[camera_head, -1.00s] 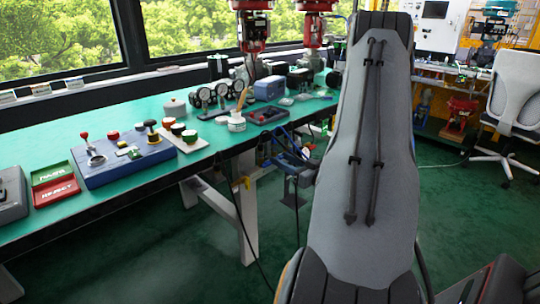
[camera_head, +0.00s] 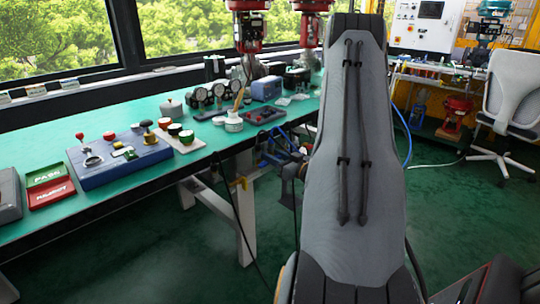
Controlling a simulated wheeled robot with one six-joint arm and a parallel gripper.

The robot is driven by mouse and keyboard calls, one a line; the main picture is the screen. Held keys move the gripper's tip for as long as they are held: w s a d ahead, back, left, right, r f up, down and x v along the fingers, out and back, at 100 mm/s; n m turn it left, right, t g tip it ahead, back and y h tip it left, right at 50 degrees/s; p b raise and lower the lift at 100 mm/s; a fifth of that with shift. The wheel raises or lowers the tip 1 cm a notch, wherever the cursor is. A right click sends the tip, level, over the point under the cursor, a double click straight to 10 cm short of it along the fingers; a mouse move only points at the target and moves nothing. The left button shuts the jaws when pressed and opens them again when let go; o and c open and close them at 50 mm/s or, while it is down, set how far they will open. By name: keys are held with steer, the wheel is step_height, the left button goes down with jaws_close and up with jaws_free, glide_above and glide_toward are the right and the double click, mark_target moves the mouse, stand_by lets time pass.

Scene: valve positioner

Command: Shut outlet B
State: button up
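No outlet marked B can be made out in this view. Two red valve actuators (camera_head: 248,32) stand at the back of the green bench (camera_head: 55,226), the second one (camera_head: 309,28) just left of my arm. Grey and dark bodies are below them, too small to read. A blue box (camera_head: 118,163) with a red-knobbed lever and a black knob lies on the near bench. My grey arm link fills the middle right and hides the bench's far end. My gripper is not in view.
Red and green trays (camera_head: 48,184) lie at left. Cables hang at the bench's front edge. A white chair (camera_head: 514,88) stands at right. The green floor between is mostly clear.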

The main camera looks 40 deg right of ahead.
steer(key=shift+n, duration=0.6)
steer(key=o, duration=0.8)
steer(key=shift+c, duration=0.2)
steer(key=shift+s+d, duration=0.1)
steer(key=shift+s, duration=0.05)
steer(key=s, duration=0.7)
steer(key=shift+s+d+p, duration=0.3)
steer(key=shift+p, duration=0.15)
steer(key=shift+s, duration=0.1)
